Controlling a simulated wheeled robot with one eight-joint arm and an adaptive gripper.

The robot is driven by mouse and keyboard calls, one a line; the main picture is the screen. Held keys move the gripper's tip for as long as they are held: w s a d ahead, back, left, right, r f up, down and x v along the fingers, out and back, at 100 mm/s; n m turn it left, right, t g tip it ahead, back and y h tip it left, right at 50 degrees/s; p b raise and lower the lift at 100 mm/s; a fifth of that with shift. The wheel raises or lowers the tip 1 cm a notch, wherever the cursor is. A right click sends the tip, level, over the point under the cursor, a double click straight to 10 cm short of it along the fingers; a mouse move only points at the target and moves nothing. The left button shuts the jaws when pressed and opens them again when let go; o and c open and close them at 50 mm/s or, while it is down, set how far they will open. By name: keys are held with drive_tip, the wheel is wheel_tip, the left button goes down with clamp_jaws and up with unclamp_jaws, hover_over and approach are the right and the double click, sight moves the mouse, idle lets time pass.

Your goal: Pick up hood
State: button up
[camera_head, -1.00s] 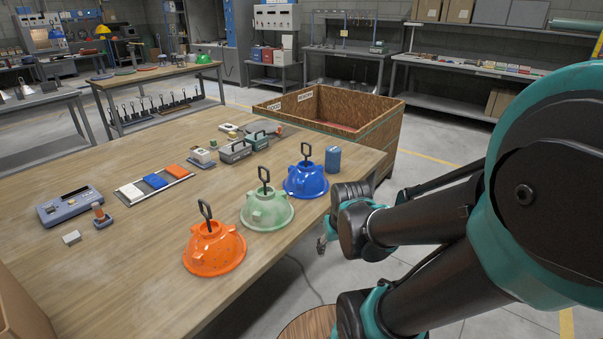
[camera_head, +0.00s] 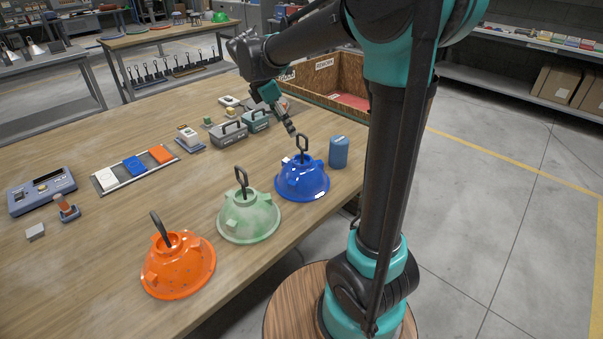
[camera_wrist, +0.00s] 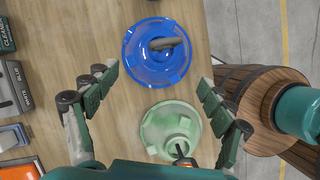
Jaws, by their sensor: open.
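Three dome-shaped hoods with dark loop handles stand in a row near the table's front edge: orange (camera_head: 178,268), pale green (camera_head: 249,217) and blue (camera_head: 302,180). My gripper (camera_head: 288,128) is above the table, close to the blue hood's handle (camera_head: 302,143) in the head view. In the wrist view my gripper (camera_wrist: 156,88) is open, its two fingers wide apart and nothing between them. The blue hood (camera_wrist: 160,72) lies ahead of the fingers, and the pale green hood (camera_wrist: 170,112) shows between and below them.
A blue canister (camera_head: 339,152) stands right beside the blue hood. Behind are small toolboxes (camera_head: 228,134) and a tray of coloured blocks (camera_head: 134,170). A wooden crate (camera_head: 325,75) is beyond the table. A round wooden stand (camera_wrist: 275,105) lies right of the table.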

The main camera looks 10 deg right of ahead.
sight(302, 159)
drive_tip(key=x, duration=1.4)
drive_tip(key=shift+s+d+f, duration=0.1)
drive_tip(key=shift+s+f, duration=0.05)
drive_tip(key=shift+s, duration=0.05)
drive_tip(key=shift+c, duration=0.5)
clamp_jaws()
